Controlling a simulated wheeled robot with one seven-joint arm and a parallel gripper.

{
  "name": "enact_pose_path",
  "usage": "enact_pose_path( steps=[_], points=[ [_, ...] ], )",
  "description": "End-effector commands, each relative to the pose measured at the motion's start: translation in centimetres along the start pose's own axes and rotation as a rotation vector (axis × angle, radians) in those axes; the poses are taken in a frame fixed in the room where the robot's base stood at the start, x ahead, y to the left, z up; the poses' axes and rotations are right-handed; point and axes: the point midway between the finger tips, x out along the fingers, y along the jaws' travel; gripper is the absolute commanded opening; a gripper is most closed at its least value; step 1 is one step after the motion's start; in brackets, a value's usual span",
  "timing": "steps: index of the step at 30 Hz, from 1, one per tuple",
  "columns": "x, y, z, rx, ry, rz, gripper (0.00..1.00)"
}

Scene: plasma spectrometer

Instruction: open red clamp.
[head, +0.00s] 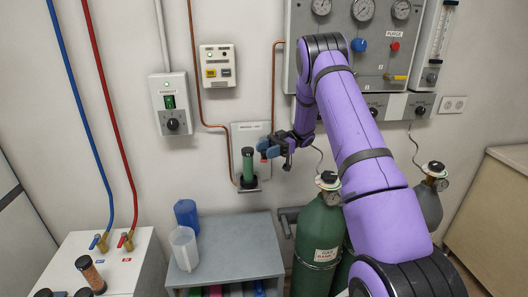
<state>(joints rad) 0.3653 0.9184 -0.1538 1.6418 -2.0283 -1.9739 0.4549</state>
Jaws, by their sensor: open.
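A white wall plate (240,132) holds an upright green cylinder (248,166) with dark ends. A small red part (264,155), perhaps the red clamp, shows just right of the cylinder's top; most of it is hidden by my gripper, and I cannot tell its position. My gripper (268,152) is open, reaching in from the right in front of the plate. Its fingers are at or very close to the red part; I cannot tell whether they touch it.
A grey gas cylinder (430,200) and a green one (317,240) stand below my arm. A gauge panel (335,40) hangs above. A grey shelf unit (235,250) bears a clear beaker (184,250) and a blue container (186,214). A copper pipe (273,90) runs beside the plate.

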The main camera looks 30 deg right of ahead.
Motion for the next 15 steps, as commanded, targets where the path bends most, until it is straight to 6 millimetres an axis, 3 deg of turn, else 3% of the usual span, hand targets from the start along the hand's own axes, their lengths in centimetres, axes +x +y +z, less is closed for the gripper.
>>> enact_pose_path(
  steps=[6, 15],
  points=[
    [-3.8, 0.0, 0.1, 0.000, -0.001, 0.003, 0.47],
    [-6.1, 0.0, 0.1, 0.000, 0.000, 0.000, 0.47]
  ],
)
